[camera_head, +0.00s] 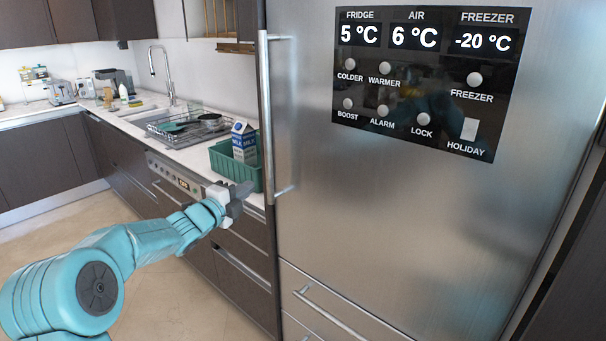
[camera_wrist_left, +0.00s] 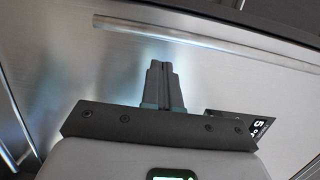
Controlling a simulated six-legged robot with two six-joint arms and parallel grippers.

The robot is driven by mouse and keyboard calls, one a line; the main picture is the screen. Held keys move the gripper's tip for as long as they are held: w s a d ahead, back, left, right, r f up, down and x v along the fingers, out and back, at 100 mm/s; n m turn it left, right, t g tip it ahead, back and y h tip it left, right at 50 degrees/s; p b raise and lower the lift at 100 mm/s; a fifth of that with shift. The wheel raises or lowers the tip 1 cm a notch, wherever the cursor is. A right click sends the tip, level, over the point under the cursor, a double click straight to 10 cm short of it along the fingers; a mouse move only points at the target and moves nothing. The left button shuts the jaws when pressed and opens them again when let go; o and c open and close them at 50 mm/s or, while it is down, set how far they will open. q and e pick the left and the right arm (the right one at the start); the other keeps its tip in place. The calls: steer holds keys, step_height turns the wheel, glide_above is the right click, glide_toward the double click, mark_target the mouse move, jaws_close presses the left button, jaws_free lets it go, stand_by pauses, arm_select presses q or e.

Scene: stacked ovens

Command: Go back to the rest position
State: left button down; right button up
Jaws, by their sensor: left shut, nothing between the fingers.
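My left gripper (camera_head: 240,192) is on the teal arm that comes in from the left in the head view. It is in front of the green crate and the counter edge, left of the fridge handle. In the left wrist view my left gripper (camera_wrist_left: 160,68) has its fingers together with nothing between them. The steel fridge (camera_head: 420,220) fills the right of the head view, its door shut. Its long vertical handle (camera_head: 266,120) is apart from or close to my fingers; I cannot tell the gap. My right gripper is not in view.
A green crate (camera_head: 226,170) with a milk carton (camera_head: 244,142) stands on the counter beside the fridge. A dish rack (camera_head: 180,128) and sink tap (camera_head: 160,68) are further back. Drawer handles (camera_head: 335,314) stick out below the fridge door. Open floor (camera_head: 165,290) lies at lower left.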

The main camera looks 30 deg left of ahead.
arm_select(q)
steer(key=w+d+f+g+h, duration=0.3)
steer(key=d+f+h, duration=0.1)
steer(key=d+f, duration=1.15)
steer(key=s+d+f+n+g+p, duration=0.1)
steer(key=s+d+f+n+g, duration=0.2)
steer(key=d+f, duration=0.35)
steer(key=s+d+f+n+g, duration=0.2)
steer(key=s+d+f+n, duration=0.1)
steer(key=s+d+f, duration=0.4)
steer(key=s+d+f+n+g, duration=0.3)
steer(key=s+f, duration=0.3)
steer(key=s, duration=0.1)
steer(key=s+d+f+n+g, duration=0.25)
steer(key=s+f, duration=0.25)
steer(key=s, duration=0.3)
steer(key=s+f+n+g, duration=0.2)
steer(key=s+n+g, duration=0.2)
steer(key=s+n, duration=0.5)
steer(key=s+d, duration=0.1)
steer(key=s, duration=0.3)
steer(key=shift+w+f, duration=0.1)
